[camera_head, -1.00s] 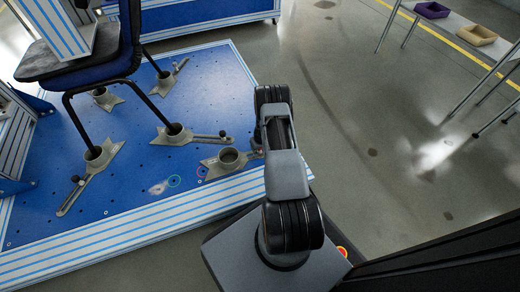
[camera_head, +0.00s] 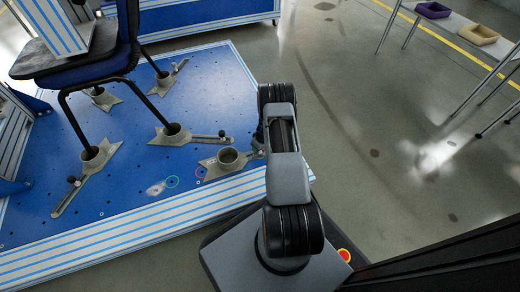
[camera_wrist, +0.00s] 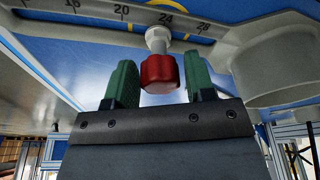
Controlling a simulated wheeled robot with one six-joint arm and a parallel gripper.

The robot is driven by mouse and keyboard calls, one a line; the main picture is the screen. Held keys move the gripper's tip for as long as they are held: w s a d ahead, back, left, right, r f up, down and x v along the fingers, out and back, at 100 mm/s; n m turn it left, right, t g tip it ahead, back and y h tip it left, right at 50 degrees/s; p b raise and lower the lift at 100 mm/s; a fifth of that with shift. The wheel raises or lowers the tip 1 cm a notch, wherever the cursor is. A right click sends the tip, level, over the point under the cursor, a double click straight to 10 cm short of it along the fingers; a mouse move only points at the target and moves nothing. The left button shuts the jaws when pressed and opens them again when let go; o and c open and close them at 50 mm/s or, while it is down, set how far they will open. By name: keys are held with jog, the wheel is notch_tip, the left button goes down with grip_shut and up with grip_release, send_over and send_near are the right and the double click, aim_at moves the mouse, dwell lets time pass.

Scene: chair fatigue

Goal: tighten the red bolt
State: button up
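The red bolt (camera_wrist: 160,73) has a red head on a pale shank, below a grey arm with a printed scale (camera_wrist: 120,14) in the wrist view. My gripper (camera_wrist: 160,88) is open, with one green fingertip on each side of the bolt head. Gaps show between the head and both fingers, and I see no contact. How deep the head sits between the fingertips is hard to tell. In the head view, my arm hides the bolt and most of the gripper, beside the nearest metal foot clamp (camera_head: 229,160).
A blue chair (camera_head: 95,70) stands with its legs in several grey clamps on a blue platform (camera_head: 120,215). A white table (camera_head: 478,58) with a purple tray (camera_head: 432,10) and a yellow tray (camera_head: 478,35) stands at right. The grey floor (camera_head: 350,110) between is clear.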

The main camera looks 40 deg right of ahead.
jog(key=c, duration=0.6)
jog(key=shift+r+m+p, duration=0.15)
jog(key=shift+m+p, duration=0.55)
jog(key=shift+m, duration=0.5)
jog(key=shift+c, duration=0.2)
jog(key=shift+m+h+p, duration=0.4)
jog(key=shift+m+p, duration=0.15)
jog(key=shift+m, duration=0.25)
jog(key=shift+m+p, duration=0.3)
jog(key=shift+p, duration=0.15)
jog(key=shift+p, duration=0.3)
jog(key=shift+m+h+p, duration=0.3)
jog(key=shift+m+p, duration=0.7)
jog(key=shift+p, duration=0.15)
jog(key=shift+m, duration=0.6)
